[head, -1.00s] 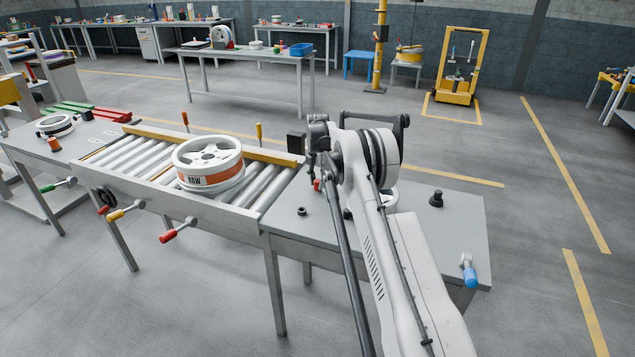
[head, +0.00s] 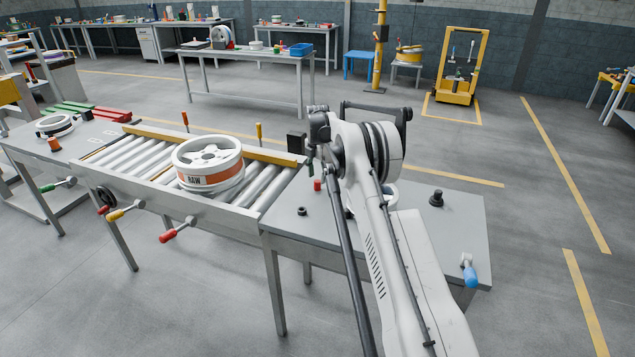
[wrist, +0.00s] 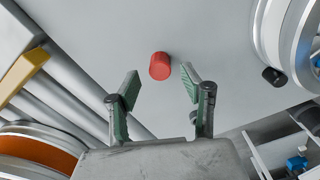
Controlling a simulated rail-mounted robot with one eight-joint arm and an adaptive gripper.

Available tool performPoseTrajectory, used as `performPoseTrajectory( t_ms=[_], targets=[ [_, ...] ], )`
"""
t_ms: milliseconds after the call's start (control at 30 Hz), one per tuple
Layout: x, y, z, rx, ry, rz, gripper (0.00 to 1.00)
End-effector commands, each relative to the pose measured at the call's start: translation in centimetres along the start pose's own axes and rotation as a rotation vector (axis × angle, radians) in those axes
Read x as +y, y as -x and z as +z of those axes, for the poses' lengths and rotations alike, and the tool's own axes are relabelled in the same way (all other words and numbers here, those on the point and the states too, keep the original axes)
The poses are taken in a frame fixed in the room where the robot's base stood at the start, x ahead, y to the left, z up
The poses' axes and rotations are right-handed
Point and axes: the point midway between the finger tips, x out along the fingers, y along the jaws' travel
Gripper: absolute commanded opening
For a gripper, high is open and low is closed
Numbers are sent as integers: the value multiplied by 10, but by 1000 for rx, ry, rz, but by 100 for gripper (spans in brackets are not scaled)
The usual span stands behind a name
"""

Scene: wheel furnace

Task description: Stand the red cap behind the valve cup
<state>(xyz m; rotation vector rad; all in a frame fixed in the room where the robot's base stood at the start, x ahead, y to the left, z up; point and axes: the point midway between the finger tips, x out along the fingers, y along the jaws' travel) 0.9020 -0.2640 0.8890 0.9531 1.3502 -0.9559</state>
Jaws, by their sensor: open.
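The red cap (head: 317,185) stands on the grey table just right of the roller conveyor, below my gripper (head: 311,172). In the wrist view the red cap (wrist: 160,66) is just beyond the tips of my open gripper (wrist: 161,84), roughly centred between its two green-padded fingers and apart from both. A small dark cup-like piece (head: 301,211) sits nearer the table's front edge; I cannot tell for sure that it is the valve cup.
A white wheel marked RAW (head: 208,165) lies on the rollers to the left. Another wheel (wrist: 290,40) lies right of the cap, mostly hidden by my arm in the head view. A black knob-like piece (head: 437,198) stands farther right.

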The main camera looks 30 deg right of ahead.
Motion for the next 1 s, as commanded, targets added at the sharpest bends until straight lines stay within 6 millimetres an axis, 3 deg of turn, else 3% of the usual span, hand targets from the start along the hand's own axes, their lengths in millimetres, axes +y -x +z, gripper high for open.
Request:
performPoseTrajectory(
  t_ms=[300, 667, 767, 1000],
  targets=[
    [0, 63, 0, 0, 0, 0, 42],
    [0, 98, -4, -3, -18, 5, 42],
    [-2, 117, -14, -12, -64, 17, 42],
    [-16, 184, -57, -38, -261, 77, 42]
  ],
)
